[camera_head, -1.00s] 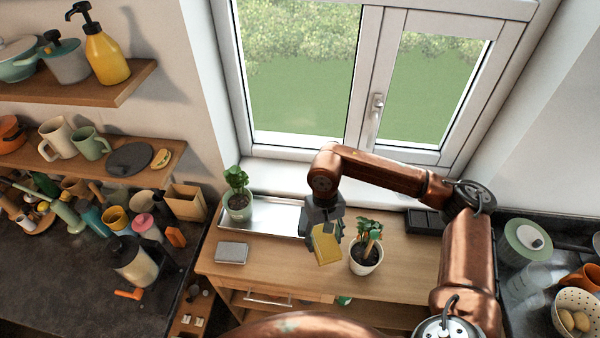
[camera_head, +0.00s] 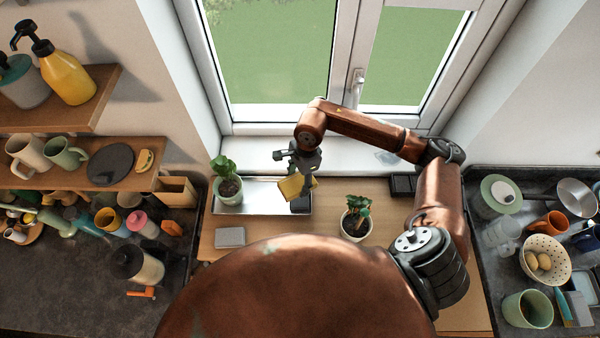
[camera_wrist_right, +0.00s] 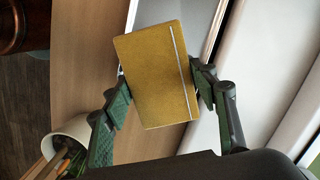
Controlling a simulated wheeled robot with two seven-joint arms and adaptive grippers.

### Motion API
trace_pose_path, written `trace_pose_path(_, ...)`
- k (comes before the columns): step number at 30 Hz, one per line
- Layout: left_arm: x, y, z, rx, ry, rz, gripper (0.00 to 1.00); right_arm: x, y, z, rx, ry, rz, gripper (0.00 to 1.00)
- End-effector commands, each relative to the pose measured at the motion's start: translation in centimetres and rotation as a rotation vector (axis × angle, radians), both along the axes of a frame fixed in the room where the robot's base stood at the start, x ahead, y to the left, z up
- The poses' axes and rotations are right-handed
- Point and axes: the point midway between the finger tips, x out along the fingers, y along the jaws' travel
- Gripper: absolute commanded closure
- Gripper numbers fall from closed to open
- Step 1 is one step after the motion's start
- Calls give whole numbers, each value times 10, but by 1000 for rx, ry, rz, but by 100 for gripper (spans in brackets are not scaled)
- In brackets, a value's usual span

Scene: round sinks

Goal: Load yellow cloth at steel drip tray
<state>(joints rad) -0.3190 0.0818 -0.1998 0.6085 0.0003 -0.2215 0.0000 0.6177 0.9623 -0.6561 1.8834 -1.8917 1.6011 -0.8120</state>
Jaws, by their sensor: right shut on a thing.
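The yellow cloth (camera_head: 291,187) is a flat folded rectangle held by my right gripper (camera_head: 298,183). In the right wrist view the cloth (camera_wrist_right: 157,75) sits between the two fingers of the gripper (camera_wrist_right: 160,85), which touch its sides. The steel drip tray (camera_head: 262,196) lies on the wooden worktop below the window. The cloth is over the tray's right end in the head view, and the height between them is hard to tell. Part of the tray (camera_wrist_right: 203,25) shows behind the cloth in the right wrist view. My left gripper is out of view.
A potted plant (camera_head: 227,186) stands at the tray's left end. Another potted plant (camera_head: 356,218) stands to the right. A grey box (camera_head: 230,237) lies in front of the tray on the worktop (camera_head: 325,212). A dark tray (camera_head: 403,186) is at the back right.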

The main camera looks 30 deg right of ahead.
Motion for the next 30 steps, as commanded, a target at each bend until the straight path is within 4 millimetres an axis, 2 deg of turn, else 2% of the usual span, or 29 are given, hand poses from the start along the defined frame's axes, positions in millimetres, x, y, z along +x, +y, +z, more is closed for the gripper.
trace_pose_path(1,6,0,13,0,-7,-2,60,-2,0,6,2,3,-92,66)
trace_pose_path(3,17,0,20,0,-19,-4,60,-1,-2,6,0,3,-214,66)
trace_pose_path(6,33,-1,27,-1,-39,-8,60,0,-3,5,-1,2,-342,66)
trace_pose_path(9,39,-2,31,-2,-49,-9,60,0,-4,4,-2,1,-415,66)
trace_pose_path(17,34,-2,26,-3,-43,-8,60,0,-4,-6,-2,2,-449,66)
trace_pose_path(24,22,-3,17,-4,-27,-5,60,0,-5,-27,-3,3,-449,66)
trace_pose_path(30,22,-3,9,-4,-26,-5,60,0,-4,-47,-2,3,-447,66)
